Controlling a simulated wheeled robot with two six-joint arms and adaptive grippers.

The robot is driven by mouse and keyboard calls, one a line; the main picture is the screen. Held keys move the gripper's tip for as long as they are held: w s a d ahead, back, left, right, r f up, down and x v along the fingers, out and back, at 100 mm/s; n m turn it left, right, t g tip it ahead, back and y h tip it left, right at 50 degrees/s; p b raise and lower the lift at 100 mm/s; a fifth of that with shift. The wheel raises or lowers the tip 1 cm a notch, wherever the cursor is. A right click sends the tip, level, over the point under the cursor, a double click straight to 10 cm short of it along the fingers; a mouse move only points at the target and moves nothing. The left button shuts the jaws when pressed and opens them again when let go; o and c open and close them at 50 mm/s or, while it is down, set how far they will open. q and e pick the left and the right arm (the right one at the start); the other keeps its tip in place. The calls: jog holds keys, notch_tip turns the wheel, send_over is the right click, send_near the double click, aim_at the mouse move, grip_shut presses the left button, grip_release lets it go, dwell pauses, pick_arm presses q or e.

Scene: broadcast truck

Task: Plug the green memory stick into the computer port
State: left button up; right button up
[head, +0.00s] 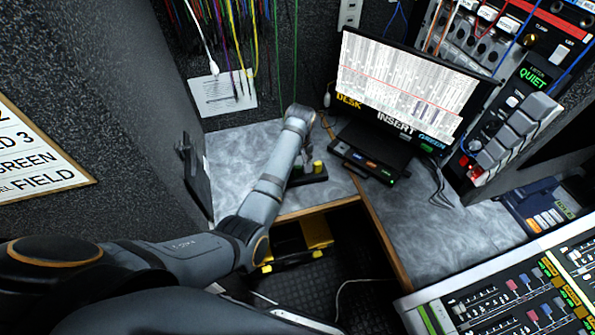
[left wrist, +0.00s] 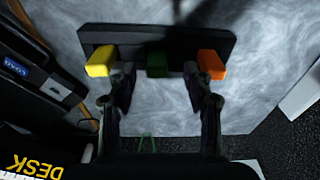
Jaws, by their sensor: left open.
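A dark holder (left wrist: 185,40) carries a yellow stick (left wrist: 101,61), the green memory stick (left wrist: 157,66) in the middle and an orange stick (left wrist: 211,66). In the head view the holder (head: 318,178) stands on the grey desk, partly behind my arm, with the yellow stick (head: 318,167) showing. My left gripper (left wrist: 160,85) is open, its fingers on either side of the green stick with gaps between; contact is not visible. The dark computer unit (head: 362,163) has coloured port labels on its front, below the monitor. My right gripper is not in view.
The monitor (head: 400,85) reads DESK, INSERT and GREEN. Cables (head: 440,185) lie right of the computer. A mixing console (head: 510,300) is at lower right. The desk's wooden front edge (head: 320,208) and dark side wall bound the space.

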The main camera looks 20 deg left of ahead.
aim_at(298, 167)
pick_arm(q)
jog(key=f, duration=0.3)
jog(key=shift+w+f, duration=0.1)
jog(key=shift+w, duration=0.3)
jog(key=shift+s, duration=0.1)
jog(key=c, duration=0.9)
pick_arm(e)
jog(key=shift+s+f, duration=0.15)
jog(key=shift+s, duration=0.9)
pick_arm(q)
jog(key=shift+c, duration=0.2)
